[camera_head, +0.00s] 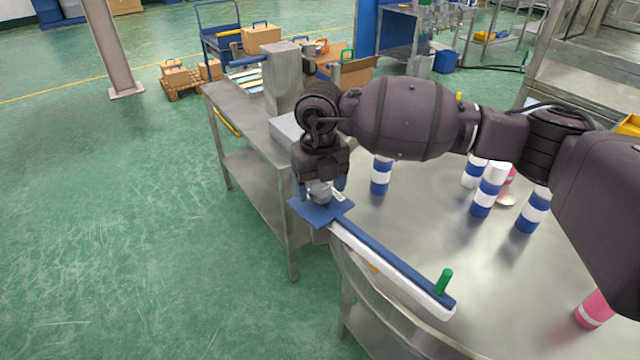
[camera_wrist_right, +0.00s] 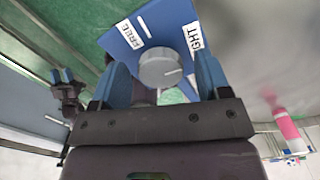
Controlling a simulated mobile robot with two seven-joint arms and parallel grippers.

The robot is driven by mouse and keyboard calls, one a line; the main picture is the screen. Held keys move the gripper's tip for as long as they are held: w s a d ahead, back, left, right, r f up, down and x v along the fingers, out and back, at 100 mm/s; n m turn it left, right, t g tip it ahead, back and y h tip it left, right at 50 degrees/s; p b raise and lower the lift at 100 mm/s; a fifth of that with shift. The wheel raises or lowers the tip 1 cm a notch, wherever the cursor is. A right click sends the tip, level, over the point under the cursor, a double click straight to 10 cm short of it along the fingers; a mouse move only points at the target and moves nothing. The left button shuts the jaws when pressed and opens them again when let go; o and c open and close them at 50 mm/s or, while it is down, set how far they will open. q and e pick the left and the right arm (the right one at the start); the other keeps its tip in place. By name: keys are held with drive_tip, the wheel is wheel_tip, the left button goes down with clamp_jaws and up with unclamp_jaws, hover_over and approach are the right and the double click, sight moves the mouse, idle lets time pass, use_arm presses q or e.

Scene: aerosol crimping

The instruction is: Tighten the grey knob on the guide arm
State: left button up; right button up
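The grey knob (camera_head: 320,192) sits on a blue plate (camera_head: 312,212) at the far end of the guide arm (camera_head: 395,268), a blue and white bar. In the right wrist view the knob (camera_wrist_right: 160,68) is round with a white line on its face, between a FREE label (camera_wrist_right: 130,34) and a partly hidden label reading GHT (camera_wrist_right: 194,38). My right gripper (camera_wrist_right: 162,82) points down at the knob. Its blue fingers are apart on either side, with gaps to the knob. A small dark gripper with blue tips (camera_wrist_right: 63,76), apparently my left, shows at the left of that view.
A green peg (camera_head: 444,282) stands at the guide arm's near end. Several blue and white cans (camera_head: 488,192) stand on the round metal table (camera_head: 440,220), with a pink can (camera_head: 594,310) at the right. A metal bench (camera_head: 240,120) with a grey column (camera_head: 284,78) adjoins it.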

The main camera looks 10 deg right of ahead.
sight(320, 189)
wheel_tip(320, 189, up, 11)
drive_tip(key=shift+b, duration=0.3)
idle(0.5)
drive_tip(key=shift+f, duration=0.15)
